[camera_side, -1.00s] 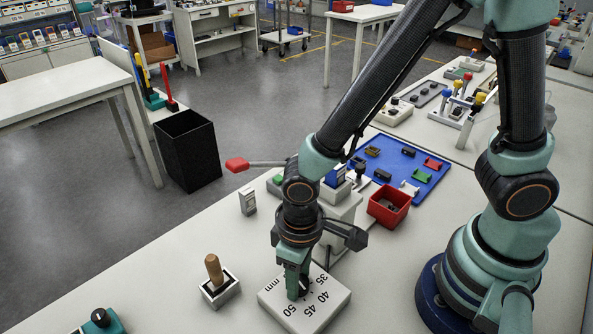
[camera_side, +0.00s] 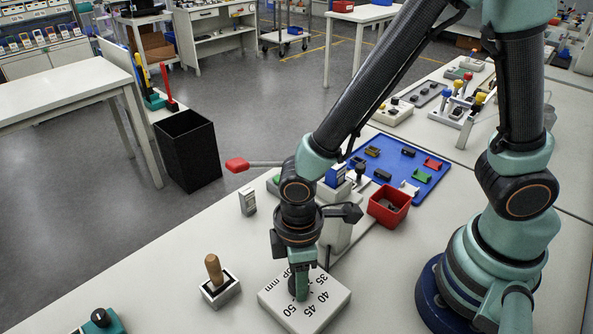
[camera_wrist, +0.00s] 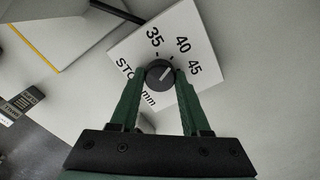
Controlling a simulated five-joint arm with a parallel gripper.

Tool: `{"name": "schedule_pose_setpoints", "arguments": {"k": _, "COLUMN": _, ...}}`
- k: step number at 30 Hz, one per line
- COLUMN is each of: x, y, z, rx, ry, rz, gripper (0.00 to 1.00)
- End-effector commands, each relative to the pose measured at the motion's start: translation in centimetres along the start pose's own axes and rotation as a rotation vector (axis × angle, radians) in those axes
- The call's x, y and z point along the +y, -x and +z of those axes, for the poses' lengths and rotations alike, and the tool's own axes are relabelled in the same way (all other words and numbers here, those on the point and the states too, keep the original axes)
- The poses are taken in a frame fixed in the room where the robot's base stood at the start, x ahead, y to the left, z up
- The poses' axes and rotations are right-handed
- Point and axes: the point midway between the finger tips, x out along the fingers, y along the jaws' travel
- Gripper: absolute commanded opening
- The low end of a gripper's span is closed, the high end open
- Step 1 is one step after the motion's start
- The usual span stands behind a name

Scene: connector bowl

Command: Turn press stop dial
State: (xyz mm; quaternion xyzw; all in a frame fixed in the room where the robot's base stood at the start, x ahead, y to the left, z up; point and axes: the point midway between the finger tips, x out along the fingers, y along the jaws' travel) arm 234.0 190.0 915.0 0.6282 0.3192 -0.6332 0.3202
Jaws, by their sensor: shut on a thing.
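The stop dial (camera_wrist: 160,74) is a round black knob with a pale pointer line. It sits on a white plate (camera_side: 333,297) printed with 35, 40, 45, 50 and "STOP mm". In the wrist view the plate (camera_wrist: 200,38) fills the upper middle, and the pointer line slants up and right, towards the 40 and 45 side. My gripper (camera_side: 300,287) points down over the plate. In the wrist view my gripper (camera_wrist: 160,76) is shut on the dial, with one green finger on each side. In the side view the fingers hide most of the dial.
A press with a red-tipped lever (camera_side: 238,164) stands behind my gripper. A wooden-handled tool in a block (camera_side: 214,270) is to the left. A red bin (camera_side: 389,206) and a blue tray (camera_side: 420,160) with small parts lie behind right.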

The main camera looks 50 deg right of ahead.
Motion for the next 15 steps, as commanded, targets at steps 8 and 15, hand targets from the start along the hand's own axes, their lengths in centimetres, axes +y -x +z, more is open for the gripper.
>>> {"name": "schedule_pose_setpoints", "arguments": {"k": 8, "x": 0.20, "y": -0.09, "z": 0.19, "rx": -0.004, "ry": 0.000, "rz": -0.001, "gripper": 0.00}}
{"name": "schedule_pose_setpoints", "arguments": {"k": 15, "x": 0.18, "y": -0.09, "z": 0.16, "rx": -0.003, "ry": 0.000, "rz": -0.001, "gripper": 0.77}}
